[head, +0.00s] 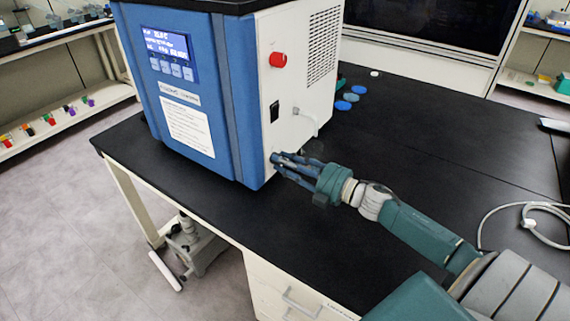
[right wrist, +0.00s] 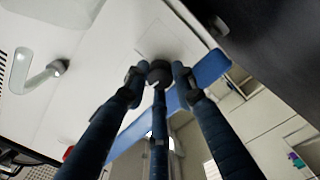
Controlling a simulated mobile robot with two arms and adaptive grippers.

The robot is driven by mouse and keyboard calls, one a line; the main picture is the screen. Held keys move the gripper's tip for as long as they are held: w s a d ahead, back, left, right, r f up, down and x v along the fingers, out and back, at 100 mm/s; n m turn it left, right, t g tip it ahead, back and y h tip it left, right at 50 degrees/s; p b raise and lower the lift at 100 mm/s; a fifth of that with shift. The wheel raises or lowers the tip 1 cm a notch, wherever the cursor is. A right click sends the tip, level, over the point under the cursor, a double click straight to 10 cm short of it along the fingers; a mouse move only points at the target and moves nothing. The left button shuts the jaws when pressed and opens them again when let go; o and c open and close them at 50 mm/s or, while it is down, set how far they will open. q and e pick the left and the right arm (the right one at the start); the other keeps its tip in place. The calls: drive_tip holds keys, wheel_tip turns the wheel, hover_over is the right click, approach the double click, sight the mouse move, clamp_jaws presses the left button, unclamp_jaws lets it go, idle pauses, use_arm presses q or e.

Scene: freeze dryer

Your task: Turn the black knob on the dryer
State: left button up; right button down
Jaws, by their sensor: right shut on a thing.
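The freeze dryer (head: 185,90) is a blue-fronted box with a white side panel, standing on the black bench. The black knob (right wrist: 159,73) shows in the right wrist view, low on the white side panel, with a small white mark on it. My right gripper (head: 277,160) is at the lower front part of that panel. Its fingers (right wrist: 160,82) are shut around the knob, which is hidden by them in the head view. My left gripper is not in view.
A white hose fitting (head: 308,124), a black switch (head: 274,111) and a red button (head: 278,60) are on the same panel. Blue discs (head: 343,105) lie behind the dryer. A white cable (head: 527,222) lies at right. The bench between is clear.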

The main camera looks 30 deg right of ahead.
drive_tip(key=shift+a+r+n, duration=0.1)
drive_tip(key=shift+n, duration=0.9)
drive_tip(key=c, duration=1.4)
unclamp_jaws()
drive_tip(key=shift+a, duration=0.1)
drive_tip(key=shift+s, duration=0.1)
drive_tip(key=v, duration=1.2)
